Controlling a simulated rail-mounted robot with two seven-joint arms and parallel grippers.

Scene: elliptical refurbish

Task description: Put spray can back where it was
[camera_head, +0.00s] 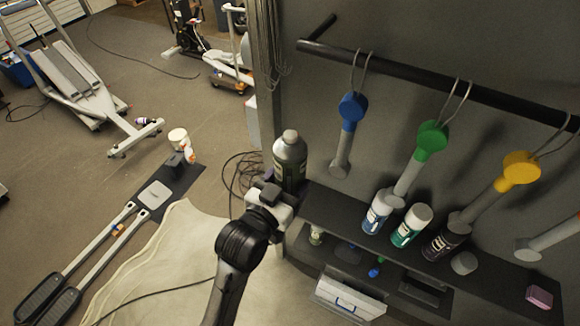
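A grey-topped spray can (290,160) with a dark, greenish label stands upright near the left end of the dark wall shelf (330,207). My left gripper (274,190) is at the can's lower part and appears shut on it. The fingertips are mostly hidden. I cannot tell whether the can's base touches the shelf. A blue can (376,212), a green can (411,225) and a dark can (446,240) stand further right on the shelf. My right gripper is not in view.
Kettlebell-like tools with blue (352,107), green (432,136) and yellow (521,168) heads hang from a black rail (440,83) above the shelf. A white box (348,297) sits below. A pink block (539,296) is at the right. Shelf space left of the blue can looks clear.

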